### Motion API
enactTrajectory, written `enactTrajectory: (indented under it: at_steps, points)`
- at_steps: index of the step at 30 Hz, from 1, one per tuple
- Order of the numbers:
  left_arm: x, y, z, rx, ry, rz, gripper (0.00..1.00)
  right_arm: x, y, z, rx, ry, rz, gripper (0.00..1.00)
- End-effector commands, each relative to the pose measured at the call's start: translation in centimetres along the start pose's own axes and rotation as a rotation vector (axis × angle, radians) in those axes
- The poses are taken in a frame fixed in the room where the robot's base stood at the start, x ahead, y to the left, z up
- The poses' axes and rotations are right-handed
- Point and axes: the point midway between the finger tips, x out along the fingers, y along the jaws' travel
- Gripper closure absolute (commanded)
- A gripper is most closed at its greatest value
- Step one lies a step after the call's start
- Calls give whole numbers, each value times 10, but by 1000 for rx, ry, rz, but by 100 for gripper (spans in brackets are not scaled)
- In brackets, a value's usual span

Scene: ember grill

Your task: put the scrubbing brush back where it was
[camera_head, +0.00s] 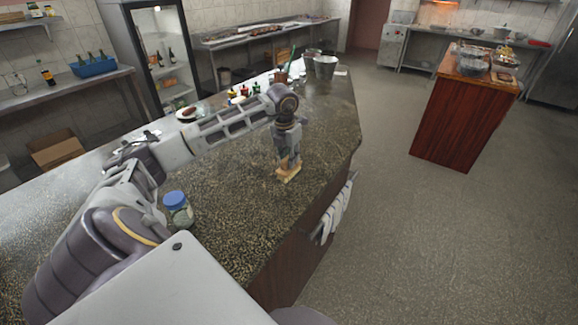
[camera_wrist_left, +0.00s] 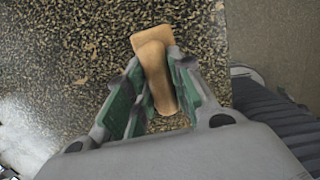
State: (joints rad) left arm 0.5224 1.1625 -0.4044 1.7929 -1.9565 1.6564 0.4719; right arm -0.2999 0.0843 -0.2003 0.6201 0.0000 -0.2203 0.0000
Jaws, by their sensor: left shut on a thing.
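The scrubbing brush (camera_head: 288,173) is a light wooden block with a raised wooden grip, at the speckled stone counter (camera_head: 240,225) near its right edge. In the left wrist view the brush (camera_wrist_left: 155,68) lies between the green-padded fingers. My left gripper (camera_head: 288,160) points down and is shut on the brush. I cannot tell whether the underside of the brush touches the counter. The gripper also shows in the left wrist view (camera_wrist_left: 152,90). My right gripper is not in view.
A jar with a blue lid (camera_head: 178,208) stands on the counter by my left arm. Small bottles (camera_head: 243,91), a plate (camera_head: 188,113) and a metal bucket (camera_head: 325,66) stand farther back. Cloths (camera_head: 337,212) hang at the counter's right side. Counter around the brush is clear.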

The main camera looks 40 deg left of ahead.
Motion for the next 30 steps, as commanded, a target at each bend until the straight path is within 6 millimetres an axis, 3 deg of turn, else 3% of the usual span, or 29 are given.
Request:
enactTrajectory:
  at_steps: [13,28,29,30]
  points:
    - [34,0,-5,0,1,0,99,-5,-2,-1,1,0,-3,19]
    - [40,0,-6,0,-1,0,99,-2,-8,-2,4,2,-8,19]
    - [40,0,-6,0,0,0,76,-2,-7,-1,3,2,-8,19]
    - [40,0,-6,0,0,0,71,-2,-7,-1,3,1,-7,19]
